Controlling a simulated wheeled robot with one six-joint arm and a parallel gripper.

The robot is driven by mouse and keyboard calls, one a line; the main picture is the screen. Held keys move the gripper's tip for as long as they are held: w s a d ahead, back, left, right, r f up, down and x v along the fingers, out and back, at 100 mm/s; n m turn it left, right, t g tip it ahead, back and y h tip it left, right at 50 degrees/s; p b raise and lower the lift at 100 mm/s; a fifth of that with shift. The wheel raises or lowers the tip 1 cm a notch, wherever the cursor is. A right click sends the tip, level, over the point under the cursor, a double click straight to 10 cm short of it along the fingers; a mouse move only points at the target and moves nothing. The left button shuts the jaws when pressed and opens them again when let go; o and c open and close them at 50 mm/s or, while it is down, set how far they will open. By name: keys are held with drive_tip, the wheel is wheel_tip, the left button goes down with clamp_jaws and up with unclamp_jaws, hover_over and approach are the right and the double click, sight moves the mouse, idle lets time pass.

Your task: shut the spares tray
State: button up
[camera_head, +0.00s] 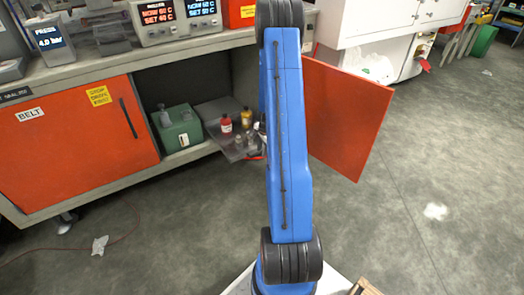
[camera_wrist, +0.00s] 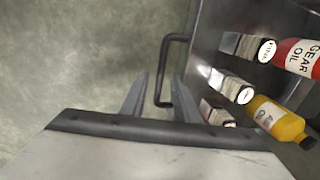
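The spares tray (camera_head: 240,152) is a grey tray pulled out of the open cupboard under the bench in the head view. It holds a red bottle, a yellow bottle and small jars. In the wrist view, its grey front wall (camera_wrist: 198,45) bears a black bar handle (camera_wrist: 164,68). My gripper (camera_wrist: 160,78) is open. Its two fingers lie either side of the handle's bar in the picture; I cannot tell whether either touches it or how deep they reach. In the head view, my blue arm hides most of the gripper and the tray's right end.
An orange door (camera_head: 345,118) stands open right of my arm. A closed orange door (camera_head: 75,140) labelled BELT is at left. A green box (camera_head: 178,130) sits in the cupboard left of the tray.

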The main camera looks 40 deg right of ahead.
clamp_jaws()
drive_tip(key=shift+w, duration=0.1)
approach(236, 127)
wheel_tip(236, 127, down, 5)
drive_tip(key=shift+d+f, duration=0.1)
drive_tip(key=shift+f, duration=0.05)
drive_tip(key=shift+w+d, duration=0.1)
drive_tip(key=shift+w, duration=0.25)
unclamp_jaws()
drive_tip(key=shift+w, duration=0.1)
